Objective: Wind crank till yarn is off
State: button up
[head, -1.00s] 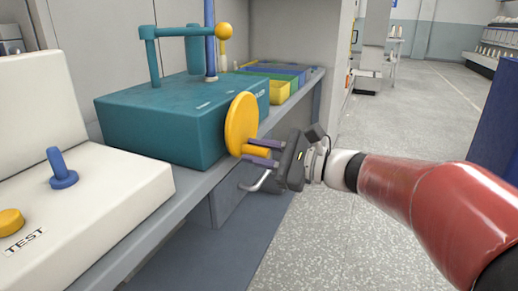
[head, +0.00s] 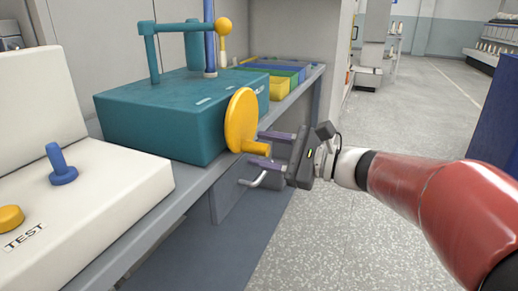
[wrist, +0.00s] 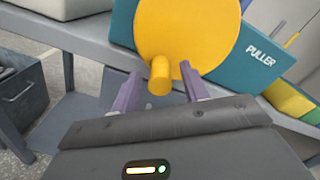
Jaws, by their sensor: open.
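The crank is a yellow disc (head: 238,116) with a short yellow handle (head: 256,147) on the front of the teal puller box (head: 165,122). In the wrist view the disc (wrist: 185,30) fills the upper middle, and the handle (wrist: 160,76) points towards me. My gripper (head: 264,149) is open, its two purple fingers apart at either side of the handle's end, holding nothing. A blue upright (head: 210,40) stands on the box beside a teal arm with a yellow ball (head: 223,25). I cannot clearly tell whether yarn is on it.
A white test panel (head: 105,195) with a blue lever (head: 61,167) and a yellow button (head: 10,218) stands at the left. Blue, green and yellow bins (head: 280,88) sit behind the puller on the grey bench. The floor to the right is open.

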jog(key=v, duration=0.6)
jog(key=s+f+n+g+h+p, duration=0.1)
jog(key=s+f+n+g+h, duration=0.2)
jog(key=s+f+n+h, duration=0.55)
jog(key=s+d+f+n+t+h, duration=0.1)
jog(key=s+d+f+n+h, duration=0.1)
jog(key=s+d+n+h, duration=0.1)
jog(key=s+d+f+n+t+h+p, duration=0.1)
jog(key=s+d+f+n+h, duration=0.2)
jog(key=s+d+h, duration=0.2)
jog(key=s+d, duration=0.1)
jog(key=d, duration=0.2)
jog(key=shift+s+d+f, duration=0.2)
jog(key=shift+s+f, duration=0.05)
jog(key=shift+f, duration=0.1)
jog(key=shift+h, duration=0.25)
